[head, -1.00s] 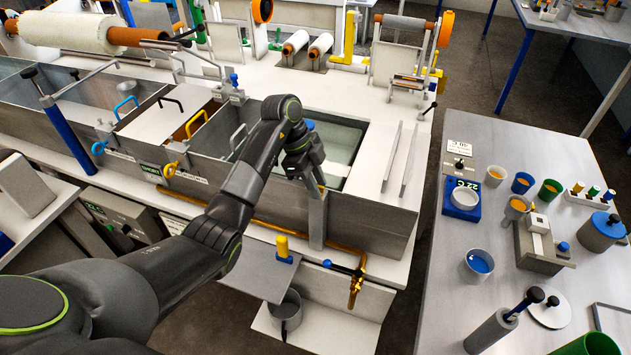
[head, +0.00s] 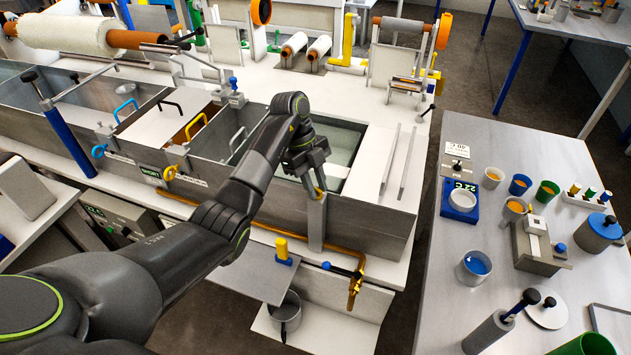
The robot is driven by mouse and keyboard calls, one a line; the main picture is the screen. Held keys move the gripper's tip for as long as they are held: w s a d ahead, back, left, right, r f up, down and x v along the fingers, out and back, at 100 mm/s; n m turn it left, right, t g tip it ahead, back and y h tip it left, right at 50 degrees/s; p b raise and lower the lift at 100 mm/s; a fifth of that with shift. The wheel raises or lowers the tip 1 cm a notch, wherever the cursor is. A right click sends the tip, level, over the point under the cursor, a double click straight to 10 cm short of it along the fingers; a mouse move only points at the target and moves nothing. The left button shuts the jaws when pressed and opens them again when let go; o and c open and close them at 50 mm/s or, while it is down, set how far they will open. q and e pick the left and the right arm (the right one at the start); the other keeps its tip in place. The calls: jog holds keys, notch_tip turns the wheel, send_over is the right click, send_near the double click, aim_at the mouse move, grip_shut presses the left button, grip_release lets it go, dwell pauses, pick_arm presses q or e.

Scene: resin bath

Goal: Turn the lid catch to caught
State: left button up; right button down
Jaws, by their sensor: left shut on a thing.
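My left gripper (head: 318,187) is at the front wall of the resin bath (head: 365,222), at the top of a grey upright bracket (head: 317,222). It is shut on a small yellow piece (head: 321,190) there, which looks like the lid catch. The gripper and wrist hide most of this piece, so I cannot tell its exact angle. The bath's pale lid panel (head: 375,172) lies to the right of the gripper. My right gripper is not in view.
A brass pipe (head: 270,229) with a blue-handled tap runs below the bracket. A side table (head: 440,290) with cups and instruments stands at the right, across a floor gap.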

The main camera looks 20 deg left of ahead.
pick_arm(q)
jog(key=m+p, duration=0.1)
jog(key=m, duration=0.1)
jog(key=m+g+y+p, duration=0.1)
jog(key=m, duration=0.1)
jog(key=shift+w+r+m, duration=0.1)
jog(key=shift+w+m, duration=0.05)
jog(key=shift+m, duration=0.15)
jog(key=m+y, duration=0.1)
jog(key=m, duration=0.1)
jog(key=shift+d+m+g+p, duration=0.1)
jog(key=shift+m+g+p, duration=0.2)
jog(key=shift+g+p, duration=0.1)
jog(key=shift+m+g+y, duration=0.3)
jog(key=shift+m+y, duration=0.2)
jog(key=shift+m, duration=1.1)
jog(key=shift+d, duration=0.1)
jog(key=o, duration=0.6)
jog(key=shift+w, duration=0.1)
jog(key=shift+o, duration=0.2)
